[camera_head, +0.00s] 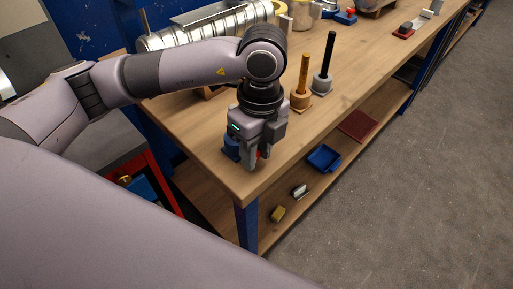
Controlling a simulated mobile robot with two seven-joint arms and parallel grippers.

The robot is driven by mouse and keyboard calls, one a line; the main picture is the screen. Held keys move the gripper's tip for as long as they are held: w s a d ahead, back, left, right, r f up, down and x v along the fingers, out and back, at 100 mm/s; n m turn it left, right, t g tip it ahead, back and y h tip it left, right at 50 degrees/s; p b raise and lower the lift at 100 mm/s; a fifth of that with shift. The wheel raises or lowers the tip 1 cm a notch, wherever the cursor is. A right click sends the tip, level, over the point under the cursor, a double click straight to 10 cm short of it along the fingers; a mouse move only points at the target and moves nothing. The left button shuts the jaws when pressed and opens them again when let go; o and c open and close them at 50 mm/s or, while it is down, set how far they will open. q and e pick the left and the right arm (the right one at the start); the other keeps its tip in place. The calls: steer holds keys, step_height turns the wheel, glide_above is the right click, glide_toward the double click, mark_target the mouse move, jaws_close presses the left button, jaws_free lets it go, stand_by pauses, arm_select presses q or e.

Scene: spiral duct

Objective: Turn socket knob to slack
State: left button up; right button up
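My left gripper (257,160) points down at the near corner of the wooden workbench (330,110). A blue part (231,148) shows just left of its fingers, low on the bench top. A small red part (260,155) shows between or just behind the fingertips. These may belong to the socket and its knob, but the gripper hides most of them. I cannot tell whether the fingers touch or grip the red part, or which way a knob is turned. My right gripper is not in view.
An orange post (303,78) and a black post (327,62) stand on the bench right of the gripper. A ribbed metal duct (215,27) lies behind my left arm. A lower shelf holds a blue tray (323,158). Open floor lies to the right.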

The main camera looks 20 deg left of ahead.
arm_select(q)
steer(key=c, duration=0.4)
steer(key=t+b, duration=0.1)
steer(key=b, duration=0.1)
steer(key=t+b, duration=0.1)
steer(key=b, duration=0.2)
steer(key=shift+s+f+t+h+b, duration=0.15)
steer(key=shift+f+t+h+b, duration=0.15)
steer(key=shift+h+b, duration=0.1)
steer(key=t+b, duration=0.2)
steer(key=b, duration=0.2)
steer(key=shift+s+a+h, duration=0.1)
steer(key=shift+s+h, duration=0.05)
steer(key=shift+h, duration=0.25)
steer(key=shift+r+t+b, duration=0.15)
steer(key=shift+t+b, duration=0.25)
steer(key=shift+b, duration=0.65)
steer(key=shift+r, duration=0.15)
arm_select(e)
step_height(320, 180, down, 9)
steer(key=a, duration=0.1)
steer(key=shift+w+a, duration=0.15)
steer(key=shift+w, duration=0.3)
arm_select(q)
steer(key=o, duration=1.1)
steer(key=shift+s, duration=0.1)
steer(key=shift+c, duration=0.2)
